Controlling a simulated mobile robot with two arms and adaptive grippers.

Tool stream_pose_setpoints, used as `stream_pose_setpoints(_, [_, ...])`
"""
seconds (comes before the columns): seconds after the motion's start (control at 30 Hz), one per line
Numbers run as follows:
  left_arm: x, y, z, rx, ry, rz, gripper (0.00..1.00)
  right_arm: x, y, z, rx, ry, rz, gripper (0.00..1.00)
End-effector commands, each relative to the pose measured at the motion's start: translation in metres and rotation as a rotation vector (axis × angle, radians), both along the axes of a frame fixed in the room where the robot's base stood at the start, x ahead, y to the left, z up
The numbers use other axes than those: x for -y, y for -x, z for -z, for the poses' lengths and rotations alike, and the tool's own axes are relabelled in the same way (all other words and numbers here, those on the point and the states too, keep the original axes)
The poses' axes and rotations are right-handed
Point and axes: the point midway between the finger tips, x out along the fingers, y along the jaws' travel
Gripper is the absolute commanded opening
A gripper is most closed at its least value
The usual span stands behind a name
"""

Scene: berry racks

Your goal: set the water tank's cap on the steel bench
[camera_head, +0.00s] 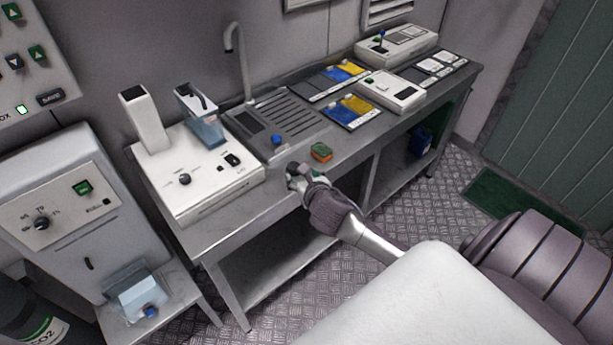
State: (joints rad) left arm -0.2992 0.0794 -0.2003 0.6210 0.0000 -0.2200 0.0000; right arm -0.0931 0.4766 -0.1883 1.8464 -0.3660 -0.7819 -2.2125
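A small blue cap (276,139) lies at the front rim of the sink and drainer on the steel bench (345,148). A clear bluish tank (137,290) sits at the lower left under a grey dispenser, with a blue round piece (151,311) at its front. Another clear tank (208,128) stands on the white machine. My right gripper (294,177) is over the bench's front edge, in front of the blue cap and apart from it in the picture. Its fingers are small and dark, so I cannot tell whether they are open or hold anything. My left gripper is out of view.
An orange and green sponge (321,151) lies just behind my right gripper. A white machine (200,172) fills the bench's left end. Blue and yellow cards (351,110) and a white device (390,91) lie to the right. A tall faucet (240,60) stands behind the sink.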

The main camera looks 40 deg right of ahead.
Motion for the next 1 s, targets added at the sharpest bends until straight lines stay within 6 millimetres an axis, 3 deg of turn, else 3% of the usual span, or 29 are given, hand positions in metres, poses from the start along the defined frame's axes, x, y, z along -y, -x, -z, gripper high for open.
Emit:
stream_pose_setpoints(0.2, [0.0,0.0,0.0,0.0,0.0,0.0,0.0,-0.008,0.026,-0.013,0.0,0.001,0.0,0.63])
stream_pose_setpoints(0.57, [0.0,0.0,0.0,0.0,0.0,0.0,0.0,-0.009,0.031,-0.009,-0.006,-0.022,0.011,0.63])
stream_pose_setpoints(0.67, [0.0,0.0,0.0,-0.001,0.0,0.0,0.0,-0.007,0.038,0.028,-0.034,-0.143,0.076,0.63])
stream_pose_setpoints(0.77, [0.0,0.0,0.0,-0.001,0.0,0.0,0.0,-0.005,0.058,0.102,-0.084,-0.392,0.229,0.63])
stream_pose_setpoints(0.87, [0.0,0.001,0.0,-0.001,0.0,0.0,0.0,-0.009,0.1,0.192,-0.134,-0.707,0.478,0.63])
stream_pose_setpoints(0.9, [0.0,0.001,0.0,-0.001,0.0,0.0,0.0,-0.014,0.122,0.227,-0.149,-0.832,0.598,0.63])
stream_pose_setpoints(1.0, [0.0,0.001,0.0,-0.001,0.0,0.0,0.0,-0.03,0.187,0.305,-0.167,-1.107,0.925,0.63])
